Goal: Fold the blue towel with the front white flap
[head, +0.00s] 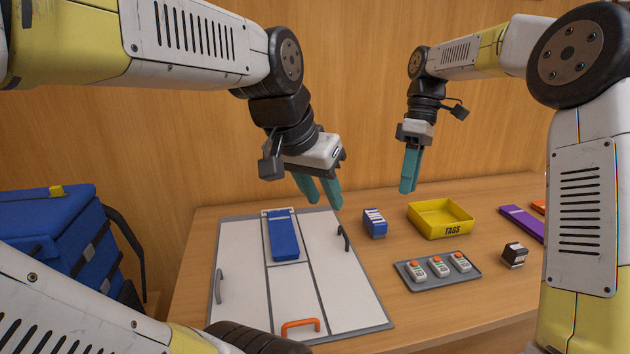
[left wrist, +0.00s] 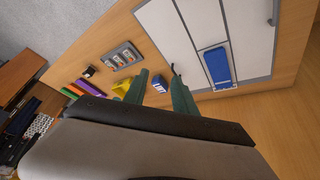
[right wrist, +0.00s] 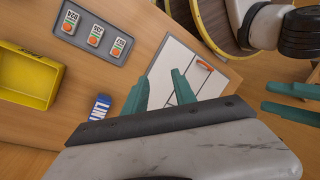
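The blue towel (head: 283,240) lies as a narrow flat strip on the back middle panel of the white folding board. It also shows in the left wrist view (left wrist: 218,66). The front white flap (head: 293,292) lies flat in front of it, with an orange handle (head: 300,325) at its front edge; the handle also shows in the right wrist view (right wrist: 204,65). My left gripper (head: 320,190) is open and empty, in the air above the back right of the board. My right gripper (head: 409,172) is open and empty, in the air behind the yellow bin, right of the board.
The board's left flap has a grey handle (head: 219,286), its right flap a black handle (head: 344,238). To the right are a blue-and-white block (head: 374,224), a yellow TAGS bin (head: 412,222), a grey tray (head: 404,280) with small devices, a dark box (head: 514,255) and a purple item (head: 522,223).

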